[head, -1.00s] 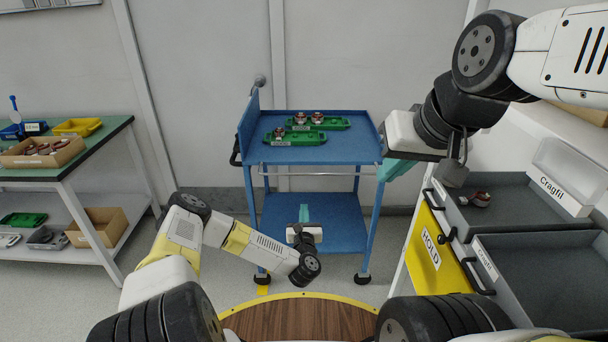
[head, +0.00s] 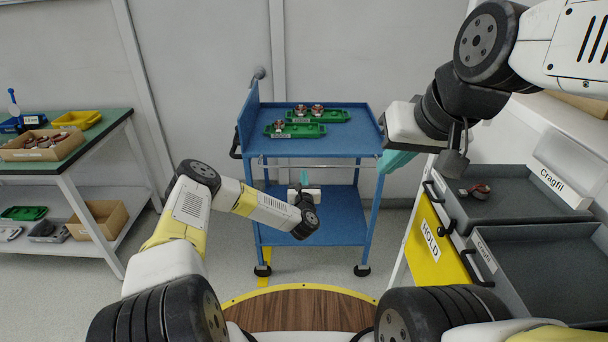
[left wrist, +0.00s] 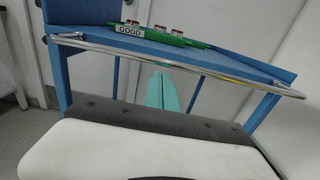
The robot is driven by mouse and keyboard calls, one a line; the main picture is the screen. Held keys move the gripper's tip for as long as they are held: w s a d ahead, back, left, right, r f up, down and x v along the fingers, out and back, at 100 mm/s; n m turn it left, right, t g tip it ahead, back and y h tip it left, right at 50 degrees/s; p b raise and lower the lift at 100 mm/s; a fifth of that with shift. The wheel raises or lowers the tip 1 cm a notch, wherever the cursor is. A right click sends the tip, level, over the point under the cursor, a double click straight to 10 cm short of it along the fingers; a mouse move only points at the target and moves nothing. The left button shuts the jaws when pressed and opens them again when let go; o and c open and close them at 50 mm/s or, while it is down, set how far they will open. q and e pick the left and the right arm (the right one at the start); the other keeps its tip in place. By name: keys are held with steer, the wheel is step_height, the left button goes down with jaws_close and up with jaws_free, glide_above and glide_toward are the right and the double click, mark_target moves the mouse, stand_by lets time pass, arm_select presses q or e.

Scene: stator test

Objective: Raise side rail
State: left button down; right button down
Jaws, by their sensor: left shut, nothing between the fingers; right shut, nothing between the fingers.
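The side rail (head: 330,167) is a thin metal bar along the near side of the blue cart (head: 350,146), just below its top tray edge. In the left wrist view the rail (left wrist: 180,67) runs across the cart's near side and bends back at both ends. My left gripper (head: 304,178), with teal fingers, is shut and empty in front of the cart, just under the rail. In the left wrist view its fingertips (left wrist: 162,88) point toward the cart below the bar, with no clear contact. My right gripper (head: 396,162) is shut and empty, right of the cart.
Two green trays (head: 318,116) with copper-coloured parts sit on the cart top. A grey drawer cabinet with a yellow HOLD panel (head: 430,240) stands at right. A green-topped bench (head: 90,148) stands at left. Floor is clear between bench and cart.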

arm_select(q)
steer(key=shift+r, duration=0.25)
steer(key=shift+r, duration=0.1)
steer(key=shift+r+g, duration=0.25)
steer(key=shift+g, duration=0.15)
steer(key=shift+r+g, duration=0.8)
steer(key=shift+r, duration=0.15)
step_height(320, 180, up, 6)
steer(key=g, duration=0.7)
glide_above(304, 167)
steer(key=w+r, duration=0.3)
steer(key=w, duration=0.3)
steer(key=shift+w+r, duration=0.15)
steer(key=shift+r, duration=0.25)
